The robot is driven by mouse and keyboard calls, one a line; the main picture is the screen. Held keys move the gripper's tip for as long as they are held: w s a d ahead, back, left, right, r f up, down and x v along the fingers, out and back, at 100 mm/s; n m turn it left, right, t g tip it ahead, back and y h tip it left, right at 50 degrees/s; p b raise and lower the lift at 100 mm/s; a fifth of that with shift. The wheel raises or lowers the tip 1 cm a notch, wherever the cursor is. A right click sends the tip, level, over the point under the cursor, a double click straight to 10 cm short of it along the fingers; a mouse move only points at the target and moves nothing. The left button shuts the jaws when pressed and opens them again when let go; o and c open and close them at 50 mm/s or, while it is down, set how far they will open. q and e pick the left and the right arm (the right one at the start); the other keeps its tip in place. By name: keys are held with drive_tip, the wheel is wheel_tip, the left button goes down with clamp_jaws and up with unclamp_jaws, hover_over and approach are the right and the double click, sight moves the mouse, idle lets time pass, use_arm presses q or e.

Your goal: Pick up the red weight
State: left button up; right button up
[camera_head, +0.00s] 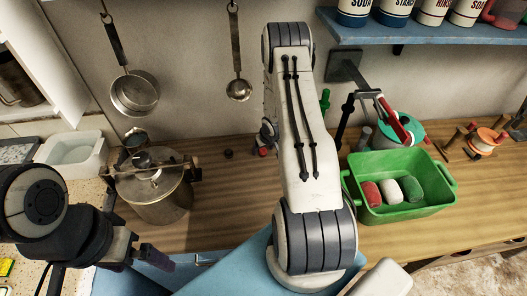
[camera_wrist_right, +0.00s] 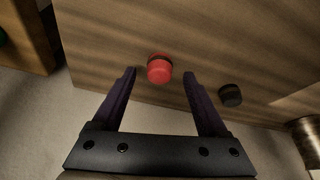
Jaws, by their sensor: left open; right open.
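The red weight (camera_wrist_right: 159,68) is a small round red piece with a dark band, on the wooden worktop. In the right wrist view it lies just beyond and between the fingertips of my right gripper (camera_wrist_right: 160,76), which is open and empty. I cannot tell the height of the fingertips above the worktop. In the head view the red weight (camera_head: 263,152) shows partly beside my right arm, which hides most of the right gripper. My left gripper (camera_head: 158,256) is at lower left, in front of the pot and away from the weight.
A dark weight (camera_wrist_right: 230,95) stands near the red one. A metal pot (camera_head: 150,205) is to the left. A green crate (camera_head: 405,214) with red, white and green items is to the right. A pan (camera_head: 134,95) and ladle (camera_head: 238,90) hang on the wall.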

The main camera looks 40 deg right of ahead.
clamp_jaws()
